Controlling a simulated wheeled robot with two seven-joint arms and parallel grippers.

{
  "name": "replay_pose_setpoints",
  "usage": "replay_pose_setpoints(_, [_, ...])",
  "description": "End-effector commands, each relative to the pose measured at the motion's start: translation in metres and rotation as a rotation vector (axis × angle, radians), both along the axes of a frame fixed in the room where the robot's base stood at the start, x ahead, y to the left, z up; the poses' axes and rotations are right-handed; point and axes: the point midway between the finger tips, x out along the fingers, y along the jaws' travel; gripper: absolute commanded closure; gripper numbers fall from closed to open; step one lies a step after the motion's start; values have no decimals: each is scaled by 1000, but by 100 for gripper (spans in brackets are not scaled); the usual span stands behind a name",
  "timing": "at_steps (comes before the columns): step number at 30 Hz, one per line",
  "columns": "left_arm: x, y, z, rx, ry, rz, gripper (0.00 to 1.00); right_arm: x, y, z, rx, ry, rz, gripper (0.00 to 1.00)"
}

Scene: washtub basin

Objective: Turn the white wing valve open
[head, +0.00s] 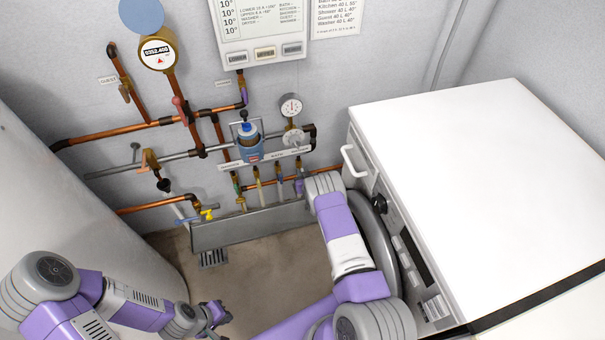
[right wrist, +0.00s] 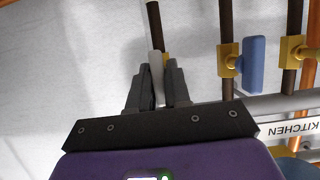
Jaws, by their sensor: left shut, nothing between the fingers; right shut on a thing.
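The white wing valve (right wrist: 157,90) shows in the right wrist view as a pale lever beside a brass fitting on a dark pipe. My right gripper (right wrist: 159,70) is shut on this lever, with one dark finger on each side. In the head view my right arm reaches to the right end of the row of small valves. The wrist there hides the fingers and the held lever. My left gripper (head: 221,314) is shut and empty, low over the floor at the bottom of the head view, well away from the valves.
A blue-handled valve (right wrist: 254,65) and a brass valve (right wrist: 291,48) stand to the right of the held lever in the wrist view. A white washer (head: 455,180) stands close by my right arm. A grey trough (head: 225,232) lies below the valves. A large pale cylinder (head: 70,210) fills the left.

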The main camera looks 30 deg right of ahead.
Motion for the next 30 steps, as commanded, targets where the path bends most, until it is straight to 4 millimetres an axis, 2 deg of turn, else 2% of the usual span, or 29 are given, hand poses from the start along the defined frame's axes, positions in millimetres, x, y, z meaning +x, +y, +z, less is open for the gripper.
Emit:
replay_pose_setpoints(1, [0, 0, 0, 0, 0, 0, 100, 0, 0, 0, -2, 1, 2, 100])
replay_pose_setpoints(2, [0, 0, 0, 0, 0, 0, 100, 0, 0, 0, -3, 1, 2, 79])
replay_pose_setpoints(5, [0, 0, 0, 0, 0, 0, 100, 0, 0, 0, -2, 1, 2, 64])
replay_pose_setpoints(6, [0, 0, 0, 0, 0, 0, 100, 0, 0, 0, -2, 1, 2, 62])
replay_pose_setpoints(17, [0, 0, 4, 0, 0, 0, 100, -5, 1, 3, 0, 1, 1, 62])
replay_pose_setpoints(30, [0, 0, 35, 0, 0, 0, 100, -58, 13, 27, 0, 2, 0, 62])
